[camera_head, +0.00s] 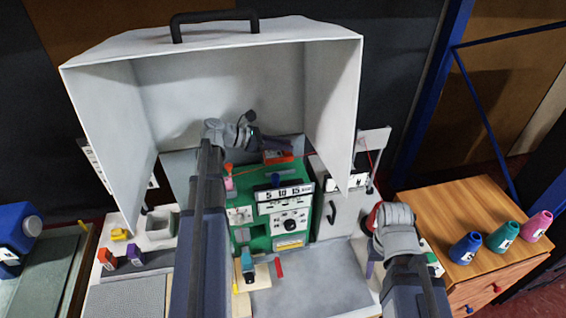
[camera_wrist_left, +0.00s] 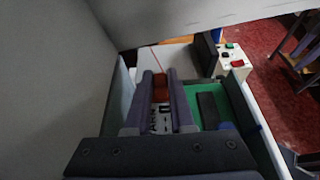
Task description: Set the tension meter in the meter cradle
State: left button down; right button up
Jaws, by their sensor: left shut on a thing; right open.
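My left gripper (camera_head: 284,144) reaches right under the white hood, above the back of the green machine panel. It is shut on a small orange-red block, which I take to be the tension meter (camera_head: 278,157). In the left wrist view the orange-red block (camera_wrist_left: 160,84) shows between the far ends of the two fingers (camera_wrist_left: 160,100). Its underside and any contact below are hidden. I cannot pick out the meter cradle with certainty. My right gripper (camera_head: 371,268) is open, low at the right side of the workspace, partly hidden by its own wrist.
The hood (camera_head: 335,110) encloses the left gripper at back and sides. The green panel (camera_head: 258,207) carries a "5 10 15" scale and a dial. The grey bench top (camera_head: 325,285) is mostly clear in front. Several coloured cones (camera_head: 502,238) stand on a wooden cabinet (camera_head: 430,207).

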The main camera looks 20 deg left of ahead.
aim_at(280, 153)
pick_arm(q)
jog(key=shift+f+b, duration=1.9)
jog(key=shift+f, duration=0.2)
jog(key=shift+r, duration=0.15)
jog(key=c, duration=0.8)
grip_release()
jog(key=shift+o, duration=0.2)
jog(key=shift+r, duration=0.15)
jog(key=p+v, duration=0.5)
jog(key=v, duration=0.7)
